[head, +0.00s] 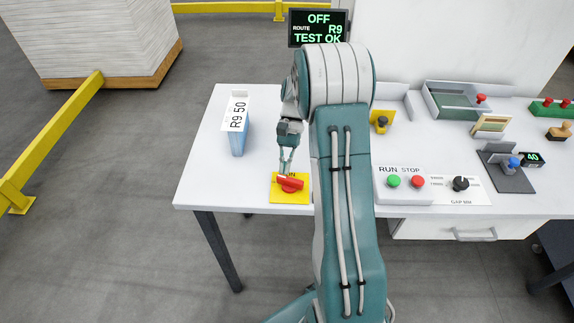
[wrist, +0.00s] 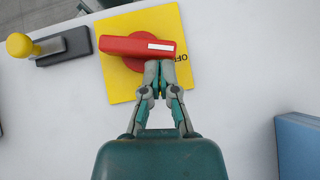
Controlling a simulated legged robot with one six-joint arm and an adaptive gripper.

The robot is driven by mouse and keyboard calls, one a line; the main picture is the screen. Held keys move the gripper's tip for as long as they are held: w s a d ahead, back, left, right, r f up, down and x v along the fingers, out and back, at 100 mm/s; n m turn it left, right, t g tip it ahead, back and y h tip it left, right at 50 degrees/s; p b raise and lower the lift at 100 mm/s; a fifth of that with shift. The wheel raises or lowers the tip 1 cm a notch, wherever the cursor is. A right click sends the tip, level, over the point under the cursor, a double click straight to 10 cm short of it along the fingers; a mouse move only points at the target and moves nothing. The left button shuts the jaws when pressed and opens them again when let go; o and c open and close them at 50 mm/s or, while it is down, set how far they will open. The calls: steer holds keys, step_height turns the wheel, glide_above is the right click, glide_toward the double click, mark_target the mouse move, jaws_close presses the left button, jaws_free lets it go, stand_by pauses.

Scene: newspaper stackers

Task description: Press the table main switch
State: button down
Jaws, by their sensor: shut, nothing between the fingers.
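The table main switch is a red rotary handle (head: 290,183) on a yellow plate (head: 277,194) near the front left of the white table. In the wrist view the red handle (wrist: 135,48) lies nearly crosswise, with a white mark on its right half and the letters "OFF" partly visible on the yellow plate (wrist: 118,84). My gripper (head: 285,172) is shut and empty, its tips at the handle. In the wrist view my gripper (wrist: 158,66) has its fingertips at the lower edge of the handle, right of its middle; contact is hard to tell.
A display (head: 318,28) reads "OFF", "ROUTE R9", "TEST OK". A blue block with an "R9 50" card (head: 236,118) stands left of the switch. Green (head: 394,181) and red (head: 417,182) buttons and a black knob (head: 460,183) sit to the right. A yellow-knobbed lever (wrist: 20,46) shows in the wrist view.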

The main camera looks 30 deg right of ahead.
steer(key=shift+a+n+h, duration=0.2)
steer(key=shift+n+h, duration=0.1)
steer(key=shift+n, duration=0.2)
steer(key=shift+a, duration=0.2)
steer(key=shift+w, duration=0.1)
stand_by(0.4)
